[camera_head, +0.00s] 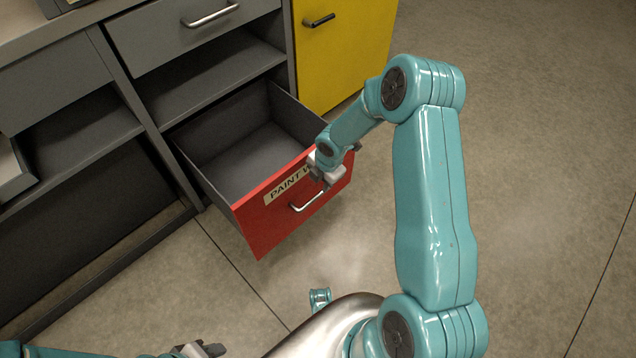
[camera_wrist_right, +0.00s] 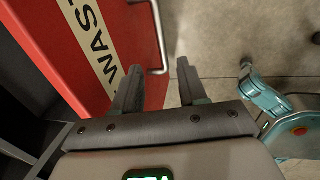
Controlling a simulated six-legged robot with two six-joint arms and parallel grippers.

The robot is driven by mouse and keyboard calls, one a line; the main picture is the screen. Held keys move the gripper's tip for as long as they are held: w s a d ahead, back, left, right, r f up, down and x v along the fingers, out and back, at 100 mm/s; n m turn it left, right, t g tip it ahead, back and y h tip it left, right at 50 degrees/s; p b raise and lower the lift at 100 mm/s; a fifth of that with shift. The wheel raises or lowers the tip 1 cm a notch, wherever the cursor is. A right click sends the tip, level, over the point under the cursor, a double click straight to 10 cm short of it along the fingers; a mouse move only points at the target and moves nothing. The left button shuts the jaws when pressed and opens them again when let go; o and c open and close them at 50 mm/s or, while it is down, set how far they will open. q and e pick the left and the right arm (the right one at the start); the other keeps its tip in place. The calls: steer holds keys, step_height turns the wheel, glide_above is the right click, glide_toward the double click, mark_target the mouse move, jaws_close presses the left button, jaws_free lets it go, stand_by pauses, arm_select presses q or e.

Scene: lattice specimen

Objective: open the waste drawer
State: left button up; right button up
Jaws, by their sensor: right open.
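The waste drawer (camera_head: 262,222) has a red front with a pale label reading "PAINT W…", partly hidden by my right gripper. It is pulled well out of the grey cabinet, and its dark inside shows empty. Its metal bar handle (camera_head: 309,203) is on the front; the handle also shows in the right wrist view (camera_wrist_right: 162,40). My right gripper (camera_head: 322,184) is open at the drawer front, close to the handle. In the right wrist view the handle's near end appears between the fingertips (camera_wrist_right: 159,66); I cannot tell if they touch. My left gripper (camera_head: 208,350) is low at the bottom edge, partly cut off.
A grey drawer (camera_head: 195,30) above is shut, with an open shelf beneath it. A yellow cabinet door (camera_head: 345,50) stands to the right, shut. Open shelves (camera_head: 80,130) lie at left. The concrete floor (camera_head: 545,130) at right is clear.

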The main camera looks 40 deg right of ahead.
steer(key=r, duration=0.2)
steer(key=s+r+p, duration=0.1)
steer(key=r, duration=0.2)
steer(key=shift+r, duration=0.15)
steer(key=s+a+f+m+y, duration=0.1)
steer(key=s+a+f+m, duration=0.1)
steer(key=s+a+m, duration=0.3)
steer(key=s+a+f+m+y, duration=0.1)
steer(key=a+f+m, duration=0.1)
steer(key=a, duration=0.5)
steer(key=s+a+f+m+y, duration=0.2)
steer(key=a+m, duration=0.2)
steer(key=a, duration=0.2)
steer(key=s+a+m+g, duration=0.2)
steer(key=s+a+m, duration=0.4)
steer(key=s+m, duration=0.45)
step_height(320, 180, up, 23)
steer(key=p, duration=2.4)
steer(key=shift+w+f, duration=0.15)
steer(key=shift+w, duration=0.2)
